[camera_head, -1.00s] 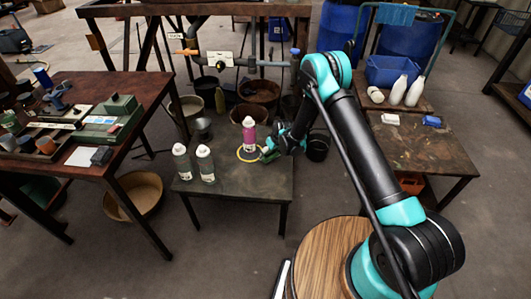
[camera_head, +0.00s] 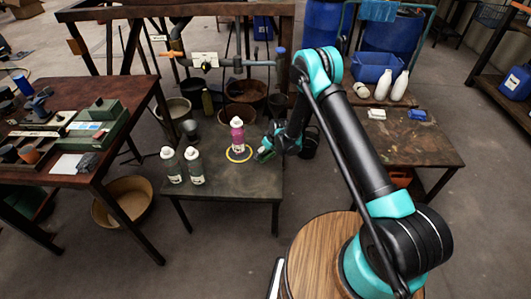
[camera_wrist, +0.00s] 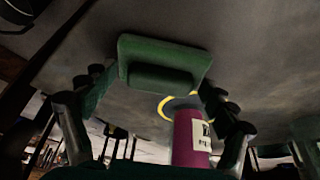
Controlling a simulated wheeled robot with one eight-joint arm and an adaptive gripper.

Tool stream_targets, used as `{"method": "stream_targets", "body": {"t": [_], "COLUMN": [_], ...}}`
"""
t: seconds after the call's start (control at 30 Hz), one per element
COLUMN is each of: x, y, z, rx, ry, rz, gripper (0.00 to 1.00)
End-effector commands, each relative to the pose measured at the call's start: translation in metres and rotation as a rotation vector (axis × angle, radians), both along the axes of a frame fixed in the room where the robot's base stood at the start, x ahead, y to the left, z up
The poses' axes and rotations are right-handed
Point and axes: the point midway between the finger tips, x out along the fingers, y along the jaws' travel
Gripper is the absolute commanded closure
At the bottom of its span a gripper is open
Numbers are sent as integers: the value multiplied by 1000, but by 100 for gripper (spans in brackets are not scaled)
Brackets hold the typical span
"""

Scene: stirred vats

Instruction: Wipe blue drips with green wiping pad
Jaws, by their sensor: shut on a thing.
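The green wiping pad (camera_wrist: 165,62) is held between the fingers of my gripper (camera_wrist: 150,85), clear in the wrist view. In the head view my gripper (camera_head: 267,152) is over the right part of the low dark table (camera_head: 225,180), right of a magenta bottle (camera_head: 237,137). The pad shows there only as a small green patch; I cannot tell whether it touches the tabletop. The bottle stands upright at a yellow ring (camera_head: 238,153) and also shows in the wrist view (camera_wrist: 190,140). I cannot make out any blue drips in either view.
Two grey-green bottles with white caps (camera_head: 171,165) (camera_head: 195,167) stand on the table's left part. Pipework with a valve (camera_head: 204,62) runs behind, above several buckets. The table's front middle is clear.

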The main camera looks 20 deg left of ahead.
Motion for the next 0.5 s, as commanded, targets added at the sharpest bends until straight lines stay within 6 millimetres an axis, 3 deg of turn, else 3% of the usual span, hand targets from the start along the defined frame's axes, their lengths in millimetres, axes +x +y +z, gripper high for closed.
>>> {"method": "stream_targets", "body": {"t": [0.5], "x": [-8], "y": [33], "z": [-3], "rx": [0], "ry": [0], "rz": [1], "gripper": [48]}}
